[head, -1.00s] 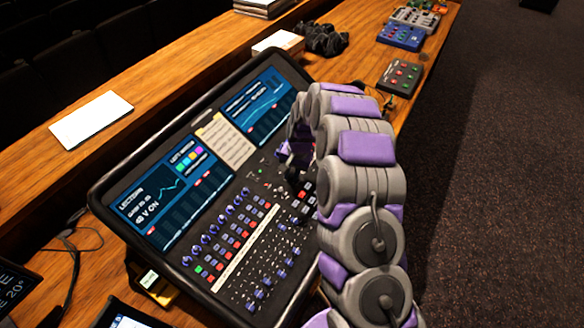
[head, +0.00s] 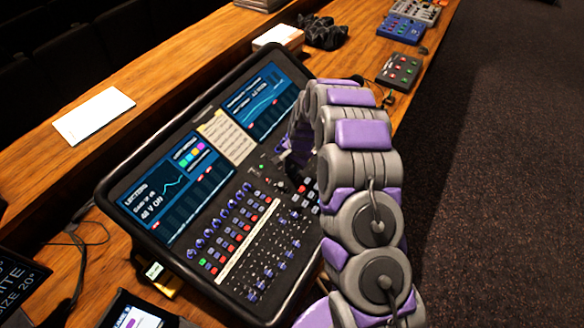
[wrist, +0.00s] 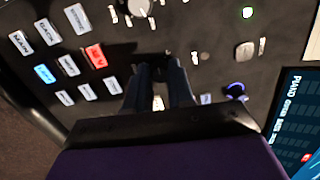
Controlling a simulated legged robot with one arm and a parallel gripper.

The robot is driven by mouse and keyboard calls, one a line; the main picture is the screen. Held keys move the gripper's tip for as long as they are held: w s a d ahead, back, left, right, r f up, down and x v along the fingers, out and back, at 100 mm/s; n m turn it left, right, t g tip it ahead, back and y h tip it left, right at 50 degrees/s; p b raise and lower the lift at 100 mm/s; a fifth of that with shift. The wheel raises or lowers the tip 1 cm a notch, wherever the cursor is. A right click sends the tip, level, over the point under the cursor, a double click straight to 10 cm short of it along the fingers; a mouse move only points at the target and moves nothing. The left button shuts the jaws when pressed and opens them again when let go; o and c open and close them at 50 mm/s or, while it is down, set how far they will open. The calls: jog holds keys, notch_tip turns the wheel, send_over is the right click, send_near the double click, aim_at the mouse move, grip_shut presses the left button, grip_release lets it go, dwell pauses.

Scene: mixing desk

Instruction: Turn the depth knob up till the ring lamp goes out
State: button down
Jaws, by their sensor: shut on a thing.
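The mixing desk (head: 228,190) is tilted on the wooden table, its screens at the back and its controls in front. My gripper (wrist: 161,68) points down at the control panel in the wrist view. Its dark fingers are shut on a small control, which they hide almost wholly; I cannot read its name. In the head view my arm hides most of the gripper.
Lit red (wrist: 96,56) and blue (wrist: 45,74) buttons sit among pale ones left of my fingers. A green lamp (wrist: 247,12) is lit at upper right. Beyond the desk are a white sheet (head: 94,115), a black cloth heap (head: 323,33) and a small button box (head: 399,71).

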jog(key=shift+w+r, duration=0.1)
jog(key=shift+w, duration=0.05)
jog(key=c, duration=1)
grip_release()
jog(key=shift+d+r+p, duration=0.1)
jog(key=shift+d+r, duration=0.35)
jog(key=shift+r, duration=2.35)
jog(key=shift+d+r+p, duration=0.1)
jog(key=shift+d+r, duration=0.4)
jog(key=shift+r, duration=2.35)
jog(key=shift+d+r+p, duration=0.1)
jog(key=shift+d+r, duration=0.35)
jog(key=shift+r, duration=2.35)
